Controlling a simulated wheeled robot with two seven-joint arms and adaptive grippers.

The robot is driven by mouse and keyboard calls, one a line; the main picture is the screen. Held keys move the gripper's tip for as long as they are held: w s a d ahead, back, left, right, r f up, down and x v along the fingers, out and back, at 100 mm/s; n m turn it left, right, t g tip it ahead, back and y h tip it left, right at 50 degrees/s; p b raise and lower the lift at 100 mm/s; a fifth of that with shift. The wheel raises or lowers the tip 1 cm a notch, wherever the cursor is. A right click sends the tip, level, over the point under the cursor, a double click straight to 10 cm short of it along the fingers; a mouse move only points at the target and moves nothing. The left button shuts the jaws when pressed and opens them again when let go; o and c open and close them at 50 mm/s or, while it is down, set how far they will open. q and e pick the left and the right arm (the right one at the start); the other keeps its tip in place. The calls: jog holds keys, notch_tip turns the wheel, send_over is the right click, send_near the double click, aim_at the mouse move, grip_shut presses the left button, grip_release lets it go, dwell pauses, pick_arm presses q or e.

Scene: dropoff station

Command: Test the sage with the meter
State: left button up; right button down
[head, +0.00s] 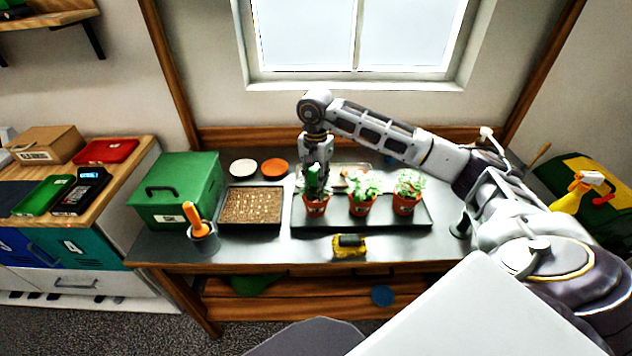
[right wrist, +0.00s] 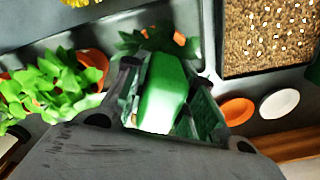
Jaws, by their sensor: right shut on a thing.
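My right gripper (head: 315,186) points down over the leftmost of three potted plants and is shut on a green meter, seen in the right wrist view as a green body with a pale end (right wrist: 165,92). The left pot (head: 316,206) is directly below; its plant is mostly hidden by the gripper. Whether the meter's tip is in the soil is hidden. The middle potted plant (head: 361,204) and right potted plant (head: 407,204) stand beside it on a dark tray (head: 385,221). The pot labels are too small to read, so I cannot tell which is sage. My left gripper is not in view.
A seed tray (head: 251,207), a green box (head: 176,190) and a grey cup with an orange-handled tool (head: 203,238) stand left. White (head: 243,167) and orange (head: 274,167) saucers lie behind. A yellow-and-black object (head: 349,246) lies in front of the dark tray.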

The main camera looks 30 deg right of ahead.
dwell(0.7)
jog(key=c, duration=1.1)
grip_release()
jog(key=shift+r, duration=0.15)
jog(key=shift+r, duration=5.85)
